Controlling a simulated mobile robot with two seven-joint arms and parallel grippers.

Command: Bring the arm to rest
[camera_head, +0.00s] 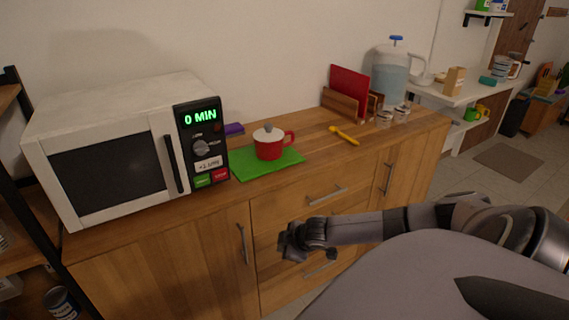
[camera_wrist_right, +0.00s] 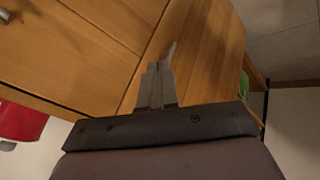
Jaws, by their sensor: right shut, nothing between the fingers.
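My right arm (camera_head: 400,220) reaches in from the right of the head view, in front of the wooden cabinet. My right gripper (camera_head: 290,243) is below the counter top, in front of the drawers and apart from the things on the counter. In the right wrist view the fingers of the right gripper (camera_wrist_right: 158,85) are together with nothing between them. The wooden cabinet front shows behind them. My left gripper is not in view.
A white microwave (camera_head: 110,160) reads "0 MIN". A red pot (camera_head: 269,149) with a white lid sits on a green mat (camera_head: 245,168). A yellow spoon (camera_head: 343,135), a water dispenser (camera_head: 391,75) and small jars (camera_head: 384,119) are further right. Drawer handles (camera_head: 327,196) stick out near the gripper.

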